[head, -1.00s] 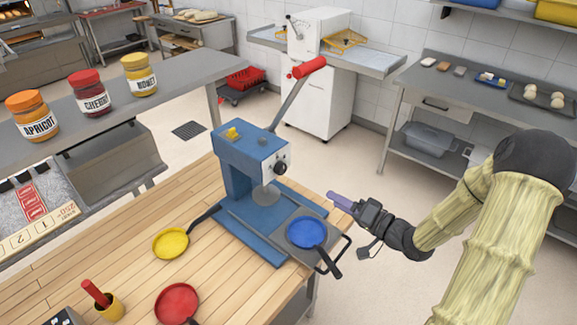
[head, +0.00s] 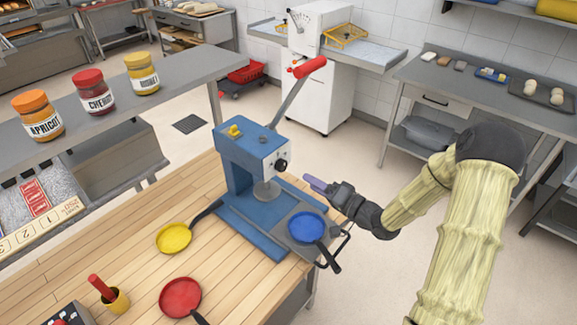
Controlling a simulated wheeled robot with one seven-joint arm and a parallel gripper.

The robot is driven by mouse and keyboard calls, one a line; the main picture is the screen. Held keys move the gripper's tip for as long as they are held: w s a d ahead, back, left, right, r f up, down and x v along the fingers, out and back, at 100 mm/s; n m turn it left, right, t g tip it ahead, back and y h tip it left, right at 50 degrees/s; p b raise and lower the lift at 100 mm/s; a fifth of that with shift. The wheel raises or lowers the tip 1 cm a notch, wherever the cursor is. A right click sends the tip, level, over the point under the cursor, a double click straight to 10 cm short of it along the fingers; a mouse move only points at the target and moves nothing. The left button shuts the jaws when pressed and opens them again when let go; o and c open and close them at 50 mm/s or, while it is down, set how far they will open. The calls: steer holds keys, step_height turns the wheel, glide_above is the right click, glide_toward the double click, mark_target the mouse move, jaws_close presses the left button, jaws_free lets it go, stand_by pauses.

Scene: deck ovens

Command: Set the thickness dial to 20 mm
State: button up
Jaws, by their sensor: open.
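A blue press (head: 247,165) stands on the wooden worktop, with a long lever ending in a red handle. A small black dial (head: 281,165) sits on the pale front face of its head; its markings are too small to read. A round metal plate hangs under the head. My gripper (head: 312,183), dark with purplish fingers, is in the air to the right of the dial and slightly lower in the picture. It is open and empty, apart from the dial.
A yellow pan (head: 174,238) and a red pan (head: 180,297) lie on the worktop (head: 120,240). The raised lever (head: 291,100) rises behind the dial.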

mark_target(284, 167)
steer(key=p+x, duration=0.2)
steer(key=x, duration=0.7)
steer(key=shift+s+r+p, duration=0.1)
steer(key=shift+p, duration=0.3)
steer(key=shift+w+a, duration=0.35)
steer(key=shift+a, duration=0.05)
steer(key=c, duration=1)
